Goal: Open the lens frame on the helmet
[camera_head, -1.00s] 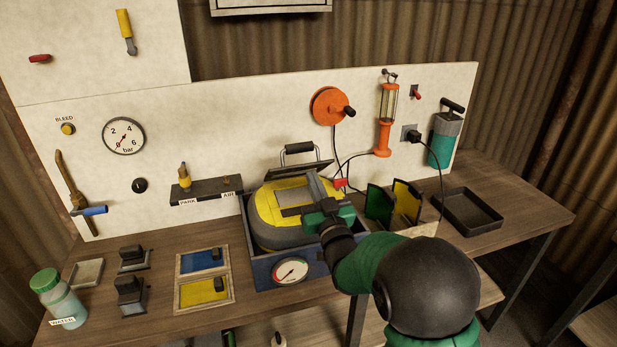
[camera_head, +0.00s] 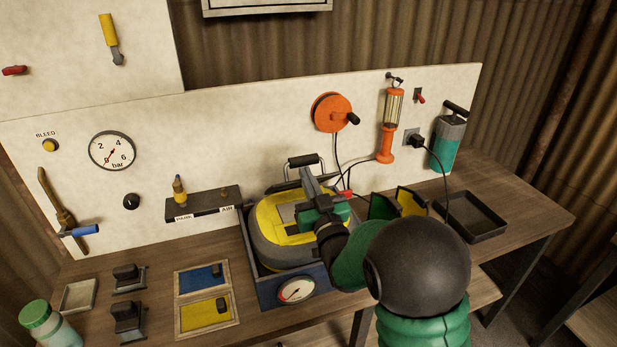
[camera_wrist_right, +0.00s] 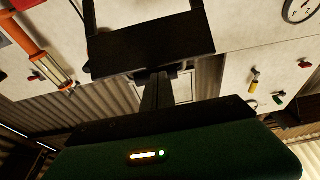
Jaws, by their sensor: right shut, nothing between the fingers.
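The yellow and grey helmet (camera_head: 268,235) sits in a blue box with a dial on its front. A grey pane shows on the helmet's top, partly covered by my right gripper (camera_head: 306,174). The gripper is shut and empty, its fingers pointing up and back over the helmet's top. A dark flap, which looks like the lens frame, stands raised behind the fingers. In the right wrist view a dark framed piece (camera_wrist_right: 150,45) is close to or against the shut fingertips (camera_wrist_right: 157,78); I cannot tell whether they touch. My left gripper is out of view.
The blue box (camera_head: 262,284) stands on the wooden bench. Framed blue and yellow panels (camera_head: 203,277), dark clamps (camera_head: 128,318) and a green-capped bottle (camera_head: 42,318) are to the left.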

